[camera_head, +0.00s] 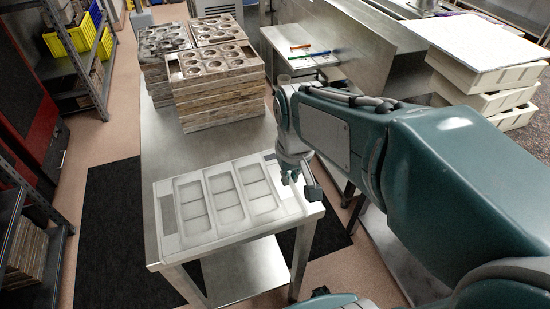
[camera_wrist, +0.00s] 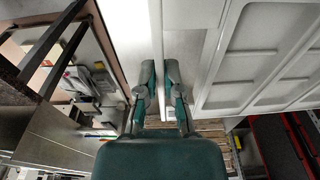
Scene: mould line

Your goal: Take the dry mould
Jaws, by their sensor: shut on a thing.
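The mould (camera_head: 223,203) is a white, shallow rectangular block with three long recesses, each split by a cross rib, and grey patches near its corners. It lies flat at the near end of the steel table. My gripper (camera_head: 303,182) is at its right edge in the head view. In the wrist view the mould (camera_wrist: 262,52) fills the upper right, and my two fingertips (camera_wrist: 160,72) are close together on its pale edge strip. The gripper is shut on the mould's edge. The exact contact is partly hidden by the fingers.
Stacks of wooden moulds with round hollows (camera_head: 213,68) stand at the table's far end. Bare steel tabletop (camera_head: 205,150) lies between. Pale stacked trays (camera_head: 490,75) stand at the right. A shelf with yellow bins (camera_head: 78,38) is at the left.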

